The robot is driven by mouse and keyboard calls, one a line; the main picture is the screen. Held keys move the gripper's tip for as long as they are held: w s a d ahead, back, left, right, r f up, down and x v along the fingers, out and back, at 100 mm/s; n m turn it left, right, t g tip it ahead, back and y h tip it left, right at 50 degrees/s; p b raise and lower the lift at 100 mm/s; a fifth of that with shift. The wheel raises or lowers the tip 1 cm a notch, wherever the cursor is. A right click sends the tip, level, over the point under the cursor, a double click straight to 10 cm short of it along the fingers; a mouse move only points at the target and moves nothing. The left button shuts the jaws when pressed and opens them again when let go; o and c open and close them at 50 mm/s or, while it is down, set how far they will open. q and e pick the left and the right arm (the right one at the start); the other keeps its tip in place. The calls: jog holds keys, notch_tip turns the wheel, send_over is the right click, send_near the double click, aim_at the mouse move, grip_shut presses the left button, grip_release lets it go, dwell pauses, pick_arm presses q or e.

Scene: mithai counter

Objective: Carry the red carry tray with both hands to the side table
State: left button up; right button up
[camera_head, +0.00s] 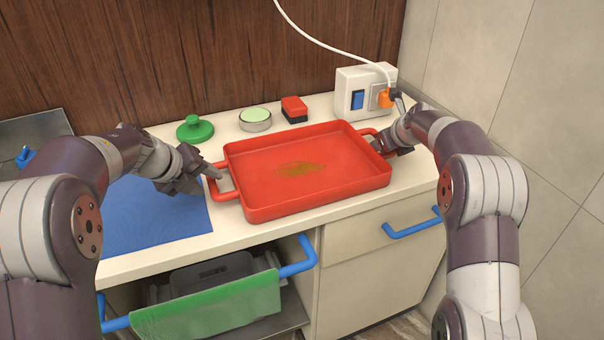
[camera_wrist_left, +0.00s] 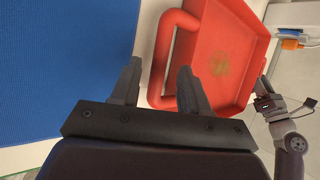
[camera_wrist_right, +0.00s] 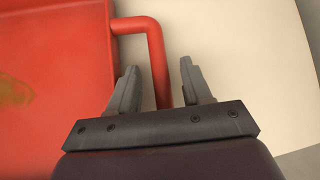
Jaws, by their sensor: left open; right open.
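The red carry tray (camera_head: 262,206) sits flat on the pale counter, empty but for a brownish-yellow stain on its floor. It has a loop handle at each end. My left gripper (camera_head: 206,174) is open at the left handle; in the left wrist view that handle (camera_wrist_left: 163,52) appears between the spread fingers (camera_wrist_left: 158,82). My right gripper (camera_head: 392,143) is open at the right handle; in the right wrist view the handle bar (camera_wrist_right: 158,62) appears between the fingers (camera_wrist_right: 158,78). I cannot tell whether the fingers touch the handles. No side table can be made out.
A blue mat (camera_head: 150,222) lies left of the tray. Behind the tray are a green knobbed object (camera_head: 195,130), a round tin (camera_head: 255,120) and a red block (camera_head: 294,110). A socket box (camera_head: 350,92) with a corded orange plug stands near my right gripper. A green towel (camera_head: 210,312) hangs in front.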

jog(key=shift+s, duration=0.1)
jog(key=shift+r, duration=0.15)
jog(key=v, duration=1.2)
jog(key=o, duration=0.8)
pick_arm(q)
jog(key=v, duration=1)
notch_tip(320, 180, up, 5)
jog(key=p, duration=0.4)
jog(key=shift+s+f, duration=0.1)
jog(key=shift+f, duration=0.1)
pick_arm(e)
jog(key=a+r+v, duration=0.1)
jog(key=v, duration=0.7)
jog(key=shift+w+d, duration=0.3)
jog(key=shift+d, duration=0.15)
